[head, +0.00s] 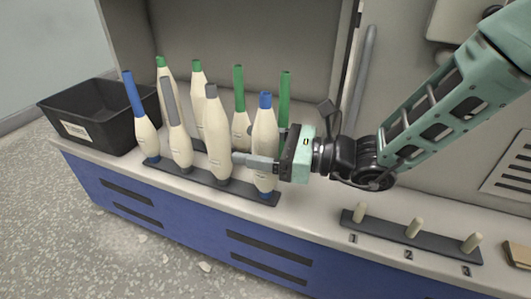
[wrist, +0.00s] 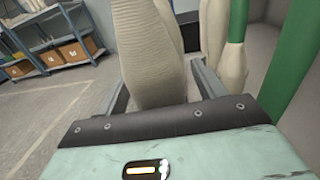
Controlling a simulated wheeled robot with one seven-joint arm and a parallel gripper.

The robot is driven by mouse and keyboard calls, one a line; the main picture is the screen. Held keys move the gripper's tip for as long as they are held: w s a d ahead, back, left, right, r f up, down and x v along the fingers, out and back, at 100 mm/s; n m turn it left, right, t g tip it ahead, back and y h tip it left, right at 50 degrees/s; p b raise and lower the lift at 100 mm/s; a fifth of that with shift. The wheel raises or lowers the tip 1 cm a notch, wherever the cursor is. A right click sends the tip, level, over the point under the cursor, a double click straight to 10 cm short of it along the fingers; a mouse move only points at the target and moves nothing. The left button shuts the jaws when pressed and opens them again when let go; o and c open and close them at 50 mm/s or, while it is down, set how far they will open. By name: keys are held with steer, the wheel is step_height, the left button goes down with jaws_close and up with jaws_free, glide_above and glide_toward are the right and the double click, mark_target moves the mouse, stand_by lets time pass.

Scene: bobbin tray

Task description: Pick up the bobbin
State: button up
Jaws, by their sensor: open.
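Several cream bobbins with blue, grey or green tops stand upright in two rows on the counter. My gripper (head: 262,150) is at the right end of the front row, reaching in from the right at the blue-topped bobbin (head: 265,178). One finger shows in front of that bobbin's body, and the other is mostly hidden behind it. In the wrist view, a cream wound body (wrist: 152,55) stands between the two fingers of my open gripper (wrist: 162,85). Gaps show near the palm; contact at the fingertips is hidden. The front row stands on a dark rack (head: 225,187).
A grey-topped bobbin (head: 216,140) stands close left of the gripper, and green-topped ones (head: 286,95) stand just behind. A black bin (head: 95,105) is at the far left. A dark rack with three numbered pegs (head: 400,238) lies at the right front.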

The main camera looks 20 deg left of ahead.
steer(key=c, duration=1.1)
steer(key=shift+r, duration=0.1)
